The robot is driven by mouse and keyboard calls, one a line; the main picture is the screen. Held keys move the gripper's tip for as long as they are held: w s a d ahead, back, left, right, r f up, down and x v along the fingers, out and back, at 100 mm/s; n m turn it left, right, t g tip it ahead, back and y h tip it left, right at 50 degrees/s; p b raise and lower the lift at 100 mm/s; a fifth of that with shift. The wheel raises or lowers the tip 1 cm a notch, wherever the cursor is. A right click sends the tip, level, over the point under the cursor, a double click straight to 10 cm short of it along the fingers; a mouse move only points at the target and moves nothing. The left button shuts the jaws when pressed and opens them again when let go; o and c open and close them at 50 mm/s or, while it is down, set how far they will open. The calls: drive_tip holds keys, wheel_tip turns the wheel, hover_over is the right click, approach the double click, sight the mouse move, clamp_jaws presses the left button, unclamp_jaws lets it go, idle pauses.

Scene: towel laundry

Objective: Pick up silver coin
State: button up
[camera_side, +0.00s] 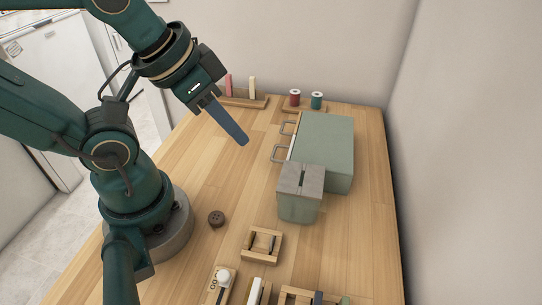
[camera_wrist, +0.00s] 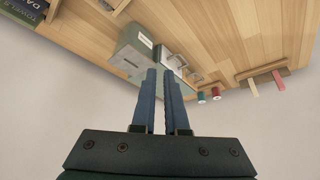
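I cannot make out a silver coin in either view. My gripper (camera_side: 242,141) hangs in the air over the left part of the table, its blue fingers slanting down to the right. In the wrist view my gripper (camera_wrist: 159,70) shows two blue fingers with a narrow gap between them and nothing held. A grey-green box with a slot in its lid (camera_side: 300,178) stands right of and below the gripper in the side view. A round dark brown button (camera_side: 216,218) lies on bare table near my base.
A green drawer cabinet (camera_side: 325,142) with metal handles stands behind the slotted box. Red (camera_side: 295,98) and green (camera_side: 317,100) spools and a rack with chalk-like sticks (camera_side: 243,101) line the back. A wooden holder (camera_side: 262,245) and small items sit in front. The table's middle left is clear.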

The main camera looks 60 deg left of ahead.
drive_tip(key=m, duration=0.5)
drive_tip(key=m+g, duration=0.5)
drive_tip(key=m, duration=1.7)
hover_over(271, 242)
drive_tip(key=shift+h, duration=0.3)
drive_tip(key=f, duration=0.8)
drive_tip(key=shift+a+f, duration=0.2)
drive_tip(key=shift+f, duration=0.1)
drive_tip(key=shift+s+f, duration=0.15)
drive_tip(key=shift+f, duration=0.05)
drive_tip(key=shift+d+f, duration=0.15)
drive_tip(key=shift+f, duration=2.2)
clamp_jaws()
